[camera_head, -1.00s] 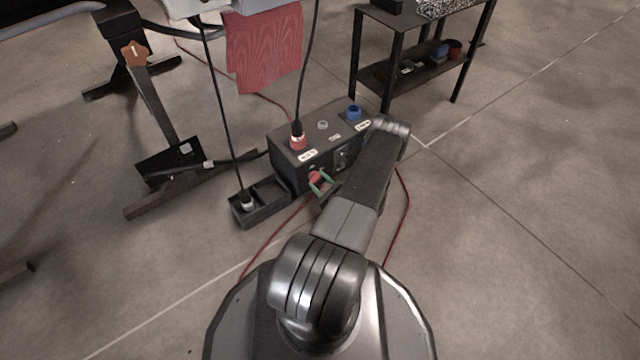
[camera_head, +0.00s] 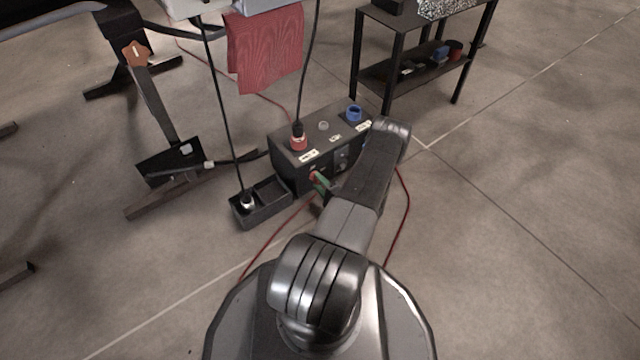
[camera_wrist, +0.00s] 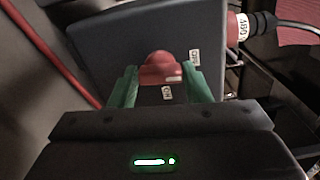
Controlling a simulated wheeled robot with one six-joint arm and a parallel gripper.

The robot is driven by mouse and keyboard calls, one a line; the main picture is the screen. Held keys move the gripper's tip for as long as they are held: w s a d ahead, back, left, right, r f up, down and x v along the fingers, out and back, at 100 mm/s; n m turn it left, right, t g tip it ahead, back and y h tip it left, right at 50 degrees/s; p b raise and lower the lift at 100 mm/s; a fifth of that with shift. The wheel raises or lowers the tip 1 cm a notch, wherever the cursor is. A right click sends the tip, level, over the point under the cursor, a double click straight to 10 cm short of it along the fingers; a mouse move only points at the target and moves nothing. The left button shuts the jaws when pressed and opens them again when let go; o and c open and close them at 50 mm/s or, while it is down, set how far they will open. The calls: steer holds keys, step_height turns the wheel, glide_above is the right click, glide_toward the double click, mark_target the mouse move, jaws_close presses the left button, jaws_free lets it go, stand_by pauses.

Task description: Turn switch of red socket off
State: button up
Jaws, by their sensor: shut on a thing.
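The red switch (camera_wrist: 160,66) is a round red knob on the face of the dark power box (camera_head: 285,176). My gripper (camera_wrist: 161,78) has green fingers on both sides of the knob and is shut on it. In the head view, my gripper (camera_head: 319,181) is at the box's front, largely hidden by my arm. In the wrist view, an ON label (camera_wrist: 167,93) lies below the knob and an OFF label (camera_wrist: 195,58) to its right. The red socket (camera_head: 298,143) on the box's top has a black plug in it.
A blue socket (camera_head: 354,113) is at the box's far right. A black tray (camera_head: 264,211) with a plug end stands left of the box. Red cables run along the floor. A black shelf table (camera_head: 424,30) stands behind. The floor at right is clear.

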steer(key=shift+n, duration=0.6)
steer(key=o, duration=1)
steer(key=p+v, duration=0.3)
steer(key=v, duration=1.1)
steer(key=shift+p, duration=0.4)
steer(key=shift+w, duration=0.1)
